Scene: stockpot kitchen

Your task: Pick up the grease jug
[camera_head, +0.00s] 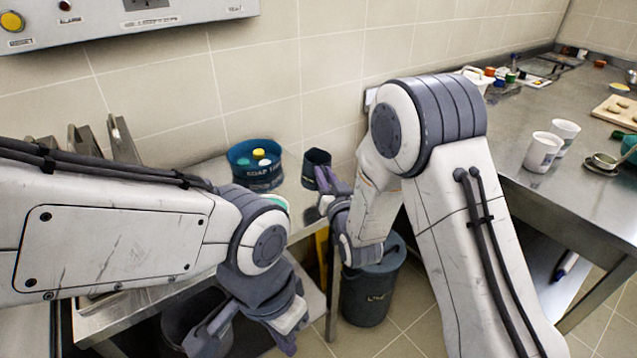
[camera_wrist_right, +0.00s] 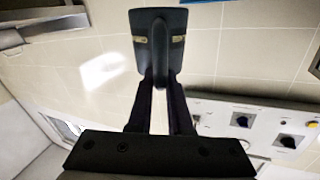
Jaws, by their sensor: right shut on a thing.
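The grease jug, a dark blue-grey vessel (camera_head: 316,158), is near the wall in the middle of the head view. My right gripper (camera_head: 322,190) is at its near side, shut on it. In the right wrist view the dark jug (camera_wrist_right: 158,40) is between the tips of my right gripper (camera_wrist_right: 161,84). The fingers cover part of the jug. I cannot tell clearly whether its base is clear of the shelf. My left gripper (camera_head: 245,335) is open and empty, low in front, with its fingers apart.
A blue soap tub (camera_head: 255,172) with bottles stands on the steel shelf, left of the jug. A dark lidded bin (camera_head: 372,290) stands on the floor. White cups (camera_head: 543,152) stand on the steel counter (camera_head: 520,112) at right. A control panel (camera_head: 110,20) is on the wall.

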